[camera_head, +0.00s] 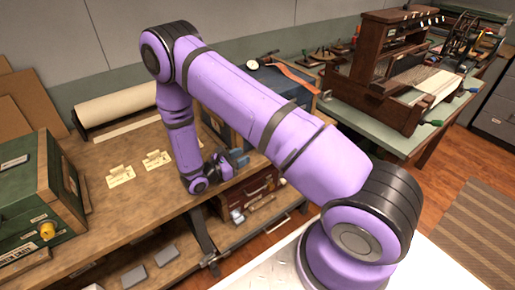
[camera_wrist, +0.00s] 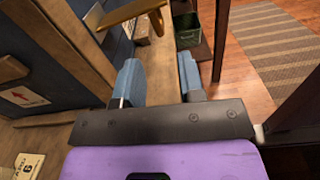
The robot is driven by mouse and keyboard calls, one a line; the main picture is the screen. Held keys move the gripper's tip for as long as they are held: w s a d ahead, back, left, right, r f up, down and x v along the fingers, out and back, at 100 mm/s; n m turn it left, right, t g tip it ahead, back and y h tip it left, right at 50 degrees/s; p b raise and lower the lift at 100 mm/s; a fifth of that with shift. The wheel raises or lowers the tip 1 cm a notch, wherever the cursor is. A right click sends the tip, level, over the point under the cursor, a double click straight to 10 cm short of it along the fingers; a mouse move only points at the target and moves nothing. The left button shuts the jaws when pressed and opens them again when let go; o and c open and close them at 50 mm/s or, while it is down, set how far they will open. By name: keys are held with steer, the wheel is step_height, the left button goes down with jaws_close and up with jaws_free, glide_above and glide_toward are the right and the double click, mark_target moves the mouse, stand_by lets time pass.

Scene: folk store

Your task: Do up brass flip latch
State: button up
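A dark blue case with wooden edging (camera_wrist: 62,40) fills the left of the wrist view. In the head view this blue case (camera_head: 300,82) is partly hidden behind my arm. A brass bar, apparently the flip latch (camera_wrist: 128,13), juts out at the top of the wrist view, beyond my fingertips. Whether it is fastened cannot be told. My gripper (camera_wrist: 160,74) has its two blue fingers apart, with nothing clearly held between them. In the head view my gripper (camera_head: 232,160) is beside the case front, low over the bench edge, and the latch is hidden.
A green crate (camera_head: 40,195) and a paper roll (camera_head: 118,103) are on the bench. A brown toolbox (camera_head: 250,192) stands below the gripper. A loom (camera_head: 385,75) is at right. Open floor (camera_wrist: 250,75) lies right of the fingers.

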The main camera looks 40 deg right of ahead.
steer(key=d, duration=0.8)
steer(key=shift+w+d, duration=0.15)
steer(key=shift+d, duration=0.1)
jaws_close()
